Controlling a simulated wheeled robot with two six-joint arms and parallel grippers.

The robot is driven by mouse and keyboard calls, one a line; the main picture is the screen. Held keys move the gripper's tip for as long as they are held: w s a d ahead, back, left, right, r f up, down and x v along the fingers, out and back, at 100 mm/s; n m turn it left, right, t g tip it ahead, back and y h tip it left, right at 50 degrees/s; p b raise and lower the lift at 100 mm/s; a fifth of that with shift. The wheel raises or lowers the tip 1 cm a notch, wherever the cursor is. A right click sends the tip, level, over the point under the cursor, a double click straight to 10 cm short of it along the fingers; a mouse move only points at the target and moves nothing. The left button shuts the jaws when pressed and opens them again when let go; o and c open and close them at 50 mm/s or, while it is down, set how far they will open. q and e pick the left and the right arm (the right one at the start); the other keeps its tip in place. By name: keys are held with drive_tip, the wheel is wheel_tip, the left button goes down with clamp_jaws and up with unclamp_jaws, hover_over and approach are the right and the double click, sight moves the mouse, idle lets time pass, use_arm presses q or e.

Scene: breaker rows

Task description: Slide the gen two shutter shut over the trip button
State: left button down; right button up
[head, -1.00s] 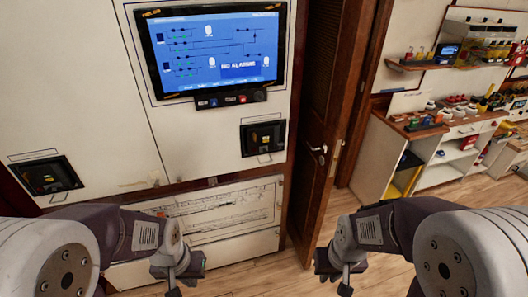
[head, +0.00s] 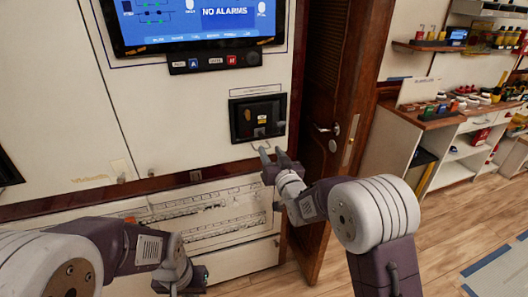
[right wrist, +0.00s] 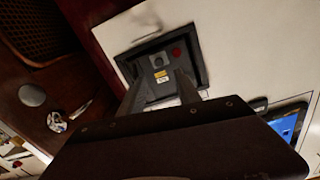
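A black framed panel recess (head: 234,122), which I take for gen two, is set in the white wall left of the door; its name is not readable. A yellow label (head: 262,119) shows inside it. In the right wrist view the recess frame (right wrist: 203,76) surrounds a red button (right wrist: 177,52), uncovered, and a grey round part (right wrist: 155,60). I cannot make out the shutter clearly. My right gripper (head: 273,153) is open and empty, just below the recess, its fingers (right wrist: 160,78) pointing at it. My left gripper (head: 190,278) is low at left; its fingers are unclear.
A screen (head: 190,22) reading NO ALARMS is above. The wooden door (head: 325,130) stands just right of the panel. Another black recess (head: 8,170) shows at the left edge.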

sight(261, 135)
drive_tip(key=p+x, duration=0.2)
drive_tip(key=x, duration=0.6)
drive_tip(key=shift+w, duration=0.15)
drive_tip(key=shift+w+a, duration=0.15)
drive_tip(key=shift+w, duration=0.4)
use_arm(q)
wheel_tip(261, 135, up, 2)
drive_tip(key=shift+w+r, duration=0.15)
use_arm(e)
clamp_jaws()
idle(0.4)
